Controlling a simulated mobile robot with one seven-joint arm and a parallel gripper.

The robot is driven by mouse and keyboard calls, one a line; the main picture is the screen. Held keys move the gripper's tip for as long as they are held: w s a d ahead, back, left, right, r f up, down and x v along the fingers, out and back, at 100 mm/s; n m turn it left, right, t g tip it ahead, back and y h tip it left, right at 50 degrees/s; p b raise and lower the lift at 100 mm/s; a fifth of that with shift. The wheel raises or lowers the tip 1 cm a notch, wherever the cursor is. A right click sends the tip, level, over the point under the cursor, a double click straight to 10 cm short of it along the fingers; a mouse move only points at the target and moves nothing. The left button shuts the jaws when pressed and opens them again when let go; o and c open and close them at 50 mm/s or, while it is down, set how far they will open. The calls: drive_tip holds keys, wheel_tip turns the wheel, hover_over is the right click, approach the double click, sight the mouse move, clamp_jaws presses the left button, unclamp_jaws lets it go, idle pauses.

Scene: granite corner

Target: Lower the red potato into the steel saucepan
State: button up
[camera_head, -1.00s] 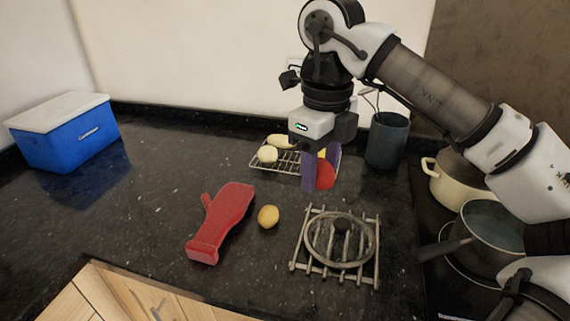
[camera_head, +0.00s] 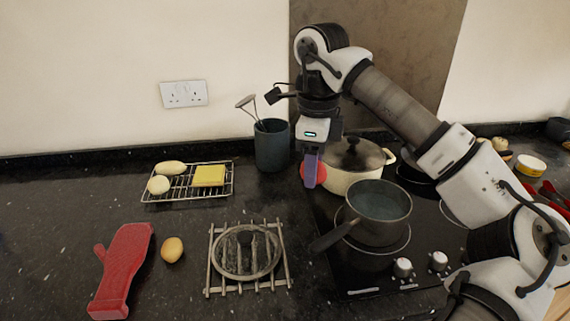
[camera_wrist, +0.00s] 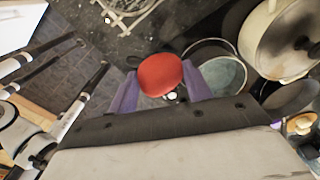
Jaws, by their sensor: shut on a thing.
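My gripper (camera_head: 312,170), with purple fingers, is shut on the red potato (camera_head: 321,174). In the wrist view the potato (camera_wrist: 160,74) sits between both fingers. The steel saucepan (camera_head: 378,212) stands on the hob, with its dark handle pointing to the front left. It looks open and empty. My gripper is up and to the left of the saucepan in the head view, and the potato is not over its opening. In the wrist view the saucepan (camera_wrist: 222,72) shows just right of the potato, partly hidden by the right finger.
A cream lidded pot (camera_head: 350,180) stands behind the saucepan, close to my gripper. A dark utensil pot (camera_head: 272,146) is to the left. A trivet (camera_head: 212,270) with a round lid, a yellow potato (camera_head: 172,250), a red mitt (camera_head: 122,270) and a wire rack (camera_head: 185,194) lie further left.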

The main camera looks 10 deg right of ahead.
drive_tip(key=w+d+f+p, duration=0.2)
drive_tip(key=d, duration=0.7)
drive_tip(key=w+d+f+p, duration=0.1)
drive_tip(key=w+d+f, duration=0.2)
drive_tip(key=d, duration=0.6)
drive_tip(key=shift+d+p, duration=0.3)
drive_tip(key=shift+p, duration=0.1)
drive_tip(key=shift+f+b, duration=3.1)
drive_tip(key=shift+f, duration=2.2)
drive_tip(key=shift+f+b, duration=1.45)
drive_tip(key=shift+f, duration=1)
